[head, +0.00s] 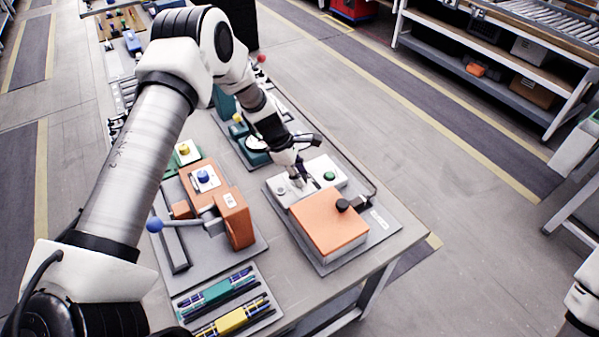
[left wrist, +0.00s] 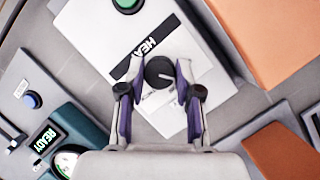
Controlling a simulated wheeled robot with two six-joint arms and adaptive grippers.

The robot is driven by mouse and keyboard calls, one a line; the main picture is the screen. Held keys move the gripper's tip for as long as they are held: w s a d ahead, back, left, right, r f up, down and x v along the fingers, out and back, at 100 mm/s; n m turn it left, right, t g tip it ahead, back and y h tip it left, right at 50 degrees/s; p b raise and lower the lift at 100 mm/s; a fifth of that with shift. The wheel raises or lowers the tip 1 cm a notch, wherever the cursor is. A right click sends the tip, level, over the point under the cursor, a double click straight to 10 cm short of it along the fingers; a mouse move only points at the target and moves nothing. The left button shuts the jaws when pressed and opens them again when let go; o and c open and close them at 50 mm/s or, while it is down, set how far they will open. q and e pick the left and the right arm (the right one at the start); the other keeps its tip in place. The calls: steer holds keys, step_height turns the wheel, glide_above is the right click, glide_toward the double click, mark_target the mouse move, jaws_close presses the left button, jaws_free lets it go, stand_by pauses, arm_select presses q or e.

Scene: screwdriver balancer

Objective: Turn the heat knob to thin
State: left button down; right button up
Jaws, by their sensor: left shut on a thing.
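The heat knob (left wrist: 160,72) is a round dark knob with a light pointer line, on a white panel (left wrist: 185,108) with a dark label reading "HEA", partly covered. My left gripper (left wrist: 156,80) has its two purple-padded fingers on either side of the knob, shut on it. In the head view my left gripper (head: 299,180) reaches down to the white panel beside the orange box, and hides the knob there. The pointer line slants toward the lower right in the wrist view; setting words are not legible. My right gripper is not in view.
A green button (head: 329,176) sits on the same white panel. An orange box (head: 328,222) with a black knob stands close by. An orange press with a blue-ball lever (head: 155,225) is to the left. Trays of teal and yellow parts (head: 230,318) lie at the front.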

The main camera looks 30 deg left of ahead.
arm_select(q)
steer(key=m, duration=0.1)
steer(key=m+g+b, duration=0.1)
steer(key=m, duration=0.1)
steer(key=shift+s+f+m, duration=0.1)
steer(key=shift+f+m, duration=0.2)
steer(key=shift+f, duration=0.1)
steer(key=shift+r+m+g+b, duration=0.1)
steer(key=shift+m+g+b, duration=0.8)
steer(key=shift+m, duration=0.8)
steer(key=c, duration=0.8)
jaws_free()
steer(key=shift+r, duration=0.1)
steer(key=shift+w+r, duration=0.1)
steer(key=shift+w, duration=0.1)
steer(key=shift+a+r, duration=0.1)
steer(key=shift+r, duration=0.15)
steer(key=v, duration=1.1)
steer(key=shift+a, duration=0.2)
